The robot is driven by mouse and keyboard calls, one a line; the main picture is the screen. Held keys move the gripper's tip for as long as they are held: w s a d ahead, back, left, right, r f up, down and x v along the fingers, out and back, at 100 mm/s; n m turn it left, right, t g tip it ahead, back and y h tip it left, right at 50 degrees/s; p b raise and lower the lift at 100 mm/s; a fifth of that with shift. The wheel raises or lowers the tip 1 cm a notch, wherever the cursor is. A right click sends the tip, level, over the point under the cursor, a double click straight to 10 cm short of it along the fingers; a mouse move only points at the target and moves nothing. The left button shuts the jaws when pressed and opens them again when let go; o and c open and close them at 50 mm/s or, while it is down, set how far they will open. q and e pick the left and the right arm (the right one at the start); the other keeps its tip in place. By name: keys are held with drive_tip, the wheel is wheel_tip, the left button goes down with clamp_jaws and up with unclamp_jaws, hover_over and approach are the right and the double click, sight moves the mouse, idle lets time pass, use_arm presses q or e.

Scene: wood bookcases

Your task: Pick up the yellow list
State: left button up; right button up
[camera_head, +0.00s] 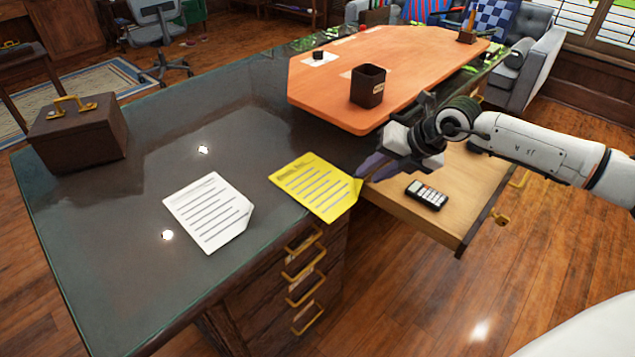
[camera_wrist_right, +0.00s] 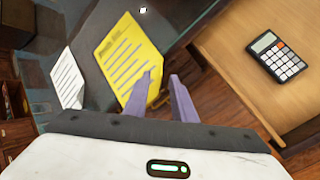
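The yellow list (camera_head: 313,186) lies on the dark glossy desk near its right front edge, with one corner reaching out over the edge. It also shows in the right wrist view (camera_wrist_right: 127,60). My right gripper (camera_head: 365,173) is at the list's right corner, its purple fingers pointing toward it. In the right wrist view the fingers (camera_wrist_right: 165,77) are apart, with the left finger overlapping the list's corner and a gap between them. I cannot tell whether the finger touches the paper. My left gripper is not in view.
A white list (camera_head: 209,211) lies left of the yellow one. A brown box (camera_head: 78,137) stands at the desk's left. An open drawer (camera_head: 400,202) holds a calculator (camera_head: 427,195). An orange board (camera_head: 325,88) bears a dark pen cup (camera_head: 368,86).

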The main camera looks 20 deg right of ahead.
drive_tip(key=x, duration=0.3)
drive_tip(key=shift+w+f, duration=0.1)
drive_tip(key=shift+f, duration=0.25)
clamp_jaws()
